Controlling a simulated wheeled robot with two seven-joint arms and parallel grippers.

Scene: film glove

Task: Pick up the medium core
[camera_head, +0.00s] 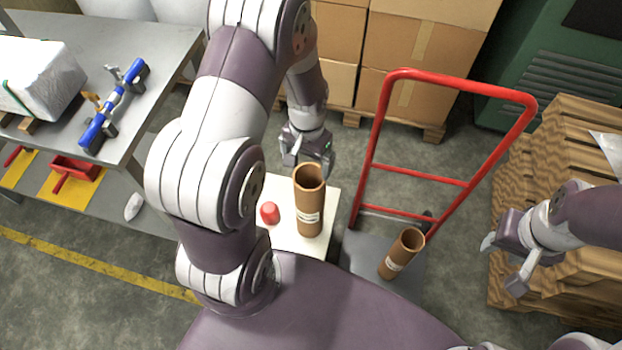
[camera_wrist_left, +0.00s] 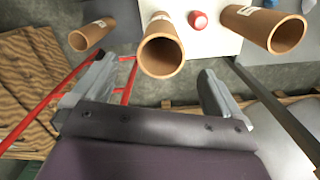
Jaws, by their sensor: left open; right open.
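Three brown cardboard cores show in the left wrist view. One core (camera_wrist_left: 160,50), also in the head view (camera_head: 309,205), stands upright on a white top with a pale label. A smaller-looking core (camera_head: 401,255) stands on the red trolley's grey deck; it also shows in the left wrist view (camera_wrist_left: 90,35). A third core (camera_wrist_left: 262,28) is hidden in the head view, probably by my left arm. I cannot tell for certain which is medium. My left gripper (camera_head: 308,160) is open at the first core, its fingers apart on either side. My right gripper (camera_head: 503,264) is open and empty at the right.
A red round object (camera_head: 269,213) lies on the white top (camera_head: 284,240) beside the first core. The red trolley handle (camera_head: 450,82) rises behind. Pallets (camera_head: 550,150) stand at the right, cardboard boxes (camera_head: 415,50) at the back, and a grey workbench (camera_head: 150,95) at the left.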

